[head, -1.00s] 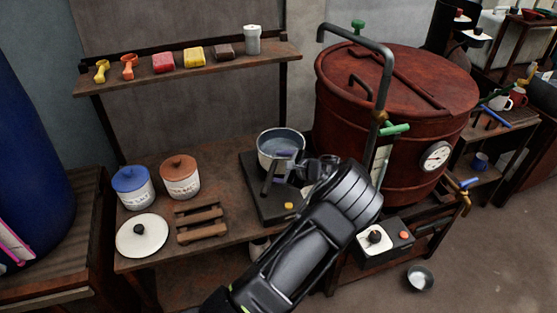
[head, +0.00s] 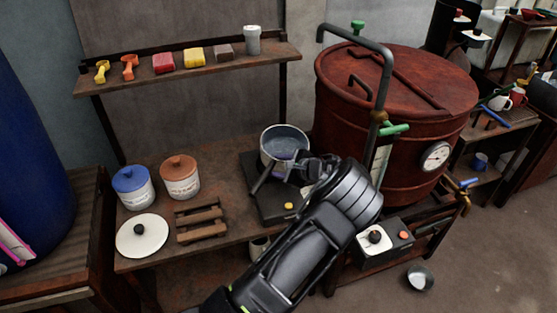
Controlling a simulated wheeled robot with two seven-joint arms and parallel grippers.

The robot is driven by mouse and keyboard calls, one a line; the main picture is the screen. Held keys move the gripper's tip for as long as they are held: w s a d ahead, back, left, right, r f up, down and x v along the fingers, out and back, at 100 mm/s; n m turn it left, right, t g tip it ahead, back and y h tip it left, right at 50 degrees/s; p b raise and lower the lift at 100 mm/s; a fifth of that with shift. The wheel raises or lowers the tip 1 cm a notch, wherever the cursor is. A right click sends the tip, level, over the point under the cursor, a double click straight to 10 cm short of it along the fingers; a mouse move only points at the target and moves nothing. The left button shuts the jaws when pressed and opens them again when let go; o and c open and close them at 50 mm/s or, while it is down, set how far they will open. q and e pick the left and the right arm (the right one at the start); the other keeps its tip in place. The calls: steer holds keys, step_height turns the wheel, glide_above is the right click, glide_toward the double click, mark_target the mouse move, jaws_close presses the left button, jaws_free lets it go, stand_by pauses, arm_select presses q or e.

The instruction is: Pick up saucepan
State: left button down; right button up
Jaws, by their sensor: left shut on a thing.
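The saucepan (head: 285,142) is a light metal pan with bluish liquid in it, above the dark hot plate (head: 272,212) on the wooden bench. Its dark handle (head: 261,182) points toward the front left. My left gripper (head: 284,172) is at the pan's near side, shut on the saucepan by its handle. My forearm comes from the bottom and hides part of the hot plate. Whether the pan's base is clear of the plate is hard to tell. My right gripper is not in view.
A white lid (head: 142,236), a wooden rack (head: 201,219), a blue-lidded jar (head: 134,187) and a brown-lidded jar (head: 180,177) stand left on the bench. A large rust-red vat (head: 400,120) with a grey pipe stands close on the right. A shelf (head: 200,69) hangs behind.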

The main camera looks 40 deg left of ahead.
arm_select(q)
steer(key=shift+s+a+f, duration=0.15)
steer(key=shift+s+f, duration=0.05)
steer(key=shift+f, duration=0.15)
steer(key=shift+w+r, duration=0.2)
steer(key=shift+r, duration=0.05)
steer(key=shift+r, duration=0.1)
step_height(320, 180, up, 10)
steer(key=b, duration=0.1)
steer(key=shift+b, duration=0.4)
stand_by(0.6)
